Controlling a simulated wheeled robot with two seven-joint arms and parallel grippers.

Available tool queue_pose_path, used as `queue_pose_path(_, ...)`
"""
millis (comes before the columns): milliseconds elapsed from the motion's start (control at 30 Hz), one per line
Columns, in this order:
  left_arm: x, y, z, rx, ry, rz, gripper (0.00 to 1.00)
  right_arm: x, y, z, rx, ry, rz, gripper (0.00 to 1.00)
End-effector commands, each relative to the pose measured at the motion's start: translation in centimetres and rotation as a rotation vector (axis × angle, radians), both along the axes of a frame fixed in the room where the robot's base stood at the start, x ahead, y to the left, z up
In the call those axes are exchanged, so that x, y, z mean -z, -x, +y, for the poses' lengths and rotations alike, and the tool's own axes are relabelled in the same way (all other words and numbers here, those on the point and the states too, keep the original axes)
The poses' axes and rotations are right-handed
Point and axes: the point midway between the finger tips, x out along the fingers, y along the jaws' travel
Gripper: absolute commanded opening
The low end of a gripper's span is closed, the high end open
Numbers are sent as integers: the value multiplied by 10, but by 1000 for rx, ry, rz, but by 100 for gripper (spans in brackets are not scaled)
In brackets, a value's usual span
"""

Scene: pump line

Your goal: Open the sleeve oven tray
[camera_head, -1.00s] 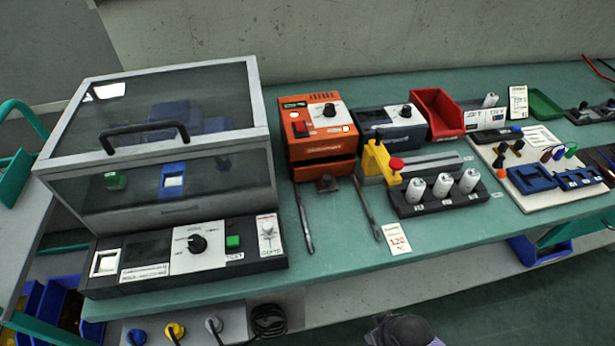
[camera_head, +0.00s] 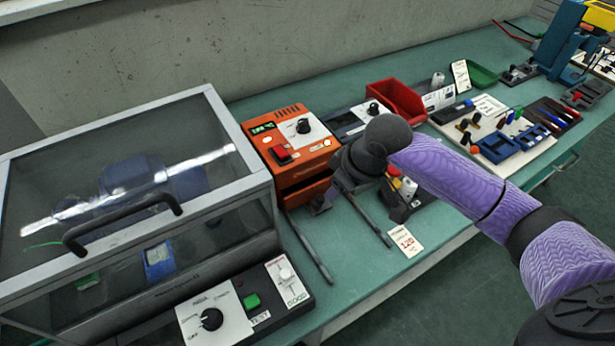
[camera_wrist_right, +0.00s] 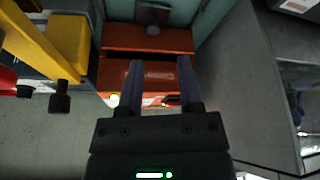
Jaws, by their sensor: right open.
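The sleeve oven (camera_head: 290,143) is an orange box with a dial, a red switch and a green display. Its tray (camera_head: 302,190) is the low orange drawer at the front, looking pushed in, partly hidden by my gripper. In the right wrist view the tray front (camera_wrist_right: 145,38) is an orange band, with a dark handle (camera_wrist_right: 152,17) beyond it. My right gripper (camera_head: 337,187) is just in front of the oven. In the wrist view its two fingers (camera_wrist_right: 160,65) are apart and empty, pointing towards the tray. My left gripper is not in view.
A clear-lidded tester (camera_head: 130,200) with a black handle stands left of the oven. A dark grey unit (camera_head: 345,122) and a red bin (camera_head: 398,98) stand to the right. A yellow clamp (camera_wrist_right: 45,45) is close by.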

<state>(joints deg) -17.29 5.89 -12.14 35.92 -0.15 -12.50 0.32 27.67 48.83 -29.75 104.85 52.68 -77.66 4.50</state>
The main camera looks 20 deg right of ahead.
Motion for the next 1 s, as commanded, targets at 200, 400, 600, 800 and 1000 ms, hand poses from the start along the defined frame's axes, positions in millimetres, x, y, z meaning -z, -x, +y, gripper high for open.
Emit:
queue_pose_path(200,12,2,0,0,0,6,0,11,-12,-5,13,-2,1,46)
queue_pose_path(400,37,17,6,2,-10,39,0,59,-28,3,13,-1,2,46)
queue_pose_path(600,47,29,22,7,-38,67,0,81,-38,8,13,0,0,46)
queue_pose_path(800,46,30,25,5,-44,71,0,81,-39,8,12,1,-3,46)
queue_pose_path(1000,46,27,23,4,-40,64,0,81,-39,8,12,1,-3,20)
